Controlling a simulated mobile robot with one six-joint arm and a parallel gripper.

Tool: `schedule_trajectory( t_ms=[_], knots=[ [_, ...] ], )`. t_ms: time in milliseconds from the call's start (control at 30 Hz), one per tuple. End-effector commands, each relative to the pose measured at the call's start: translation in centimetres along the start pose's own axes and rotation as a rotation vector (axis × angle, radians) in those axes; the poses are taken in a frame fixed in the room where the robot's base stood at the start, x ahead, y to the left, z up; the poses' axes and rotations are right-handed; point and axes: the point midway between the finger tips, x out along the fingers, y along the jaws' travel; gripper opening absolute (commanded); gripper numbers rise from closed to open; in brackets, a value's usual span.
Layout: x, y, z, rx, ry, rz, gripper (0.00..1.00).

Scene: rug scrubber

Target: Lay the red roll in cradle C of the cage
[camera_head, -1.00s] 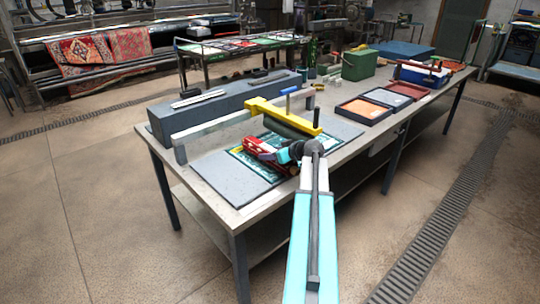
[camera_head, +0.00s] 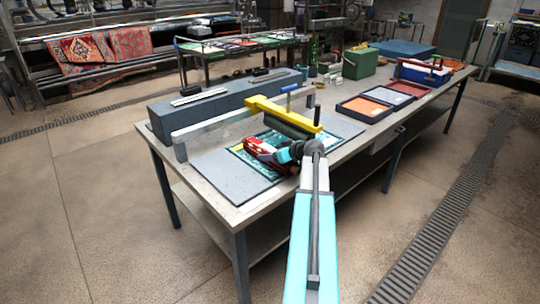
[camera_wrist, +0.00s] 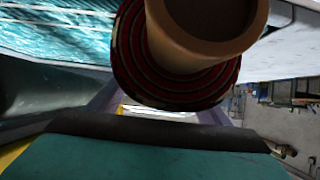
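A roll (camera_wrist: 180,50) fills the top middle of the wrist view. It is seen end-on, with red and dark spiral layers around a tan core. In the head view a red object (camera_head: 268,156), probably this roll, is at the end of my arm, over the patterned teal piece on the table. My gripper (camera_head: 290,153) is dark and touches or overlaps it there. The roll hides the fingertips in the wrist view, so the grip on it is not clear. I cannot make out the cage or its lettered cradles for certain.
A yellow bar (camera_head: 283,114) with a dark roller stands over the mat, close to my gripper. A long grey block (camera_head: 215,104) lies behind it. Orange and red trays (camera_head: 363,109), a green box (camera_head: 360,63) and a blue-and-white crate (camera_head: 423,73) are farther along the table.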

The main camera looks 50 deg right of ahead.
Motion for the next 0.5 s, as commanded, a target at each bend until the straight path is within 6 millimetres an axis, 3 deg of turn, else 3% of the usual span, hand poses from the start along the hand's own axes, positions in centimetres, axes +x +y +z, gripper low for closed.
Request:
schedule_trajectory(
  t_ms=[500],
  knots=[
    [-0.23,0.06,-0.34,0.0,0.0,0.001,0.72]
  ],
)
